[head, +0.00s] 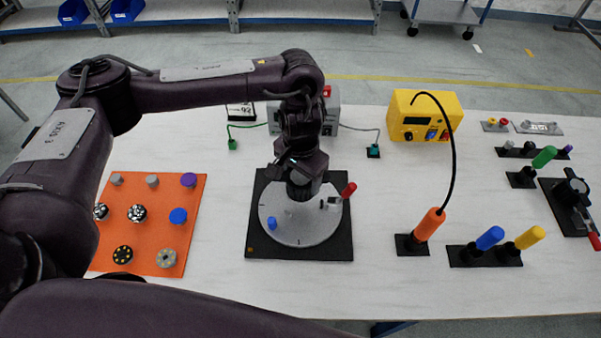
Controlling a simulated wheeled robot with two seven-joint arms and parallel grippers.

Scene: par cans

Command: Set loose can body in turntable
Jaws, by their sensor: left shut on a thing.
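The turntable is a round light-grey disc (300,233) on a square black base plate (257,250) in the middle of the table. My left gripper (301,178) reaches down over the back of the disc. It is shut on a dark, round piece (299,192), apparently the can body, which is mostly hidden by the gripper. I cannot tell whether this piece touches the disc. A small blue piece (271,223) is on the disc's left side. A red-handled clamp (347,191) is at its right edge. My right gripper is not in view.
An orange mat (120,205) with several small round parts lies at left. A yellow box (420,116) and a grey device stand behind. Orange (429,225), blue (489,238) and yellow (529,238) handled tools stand at right. Table between turntable and orange tool is clear.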

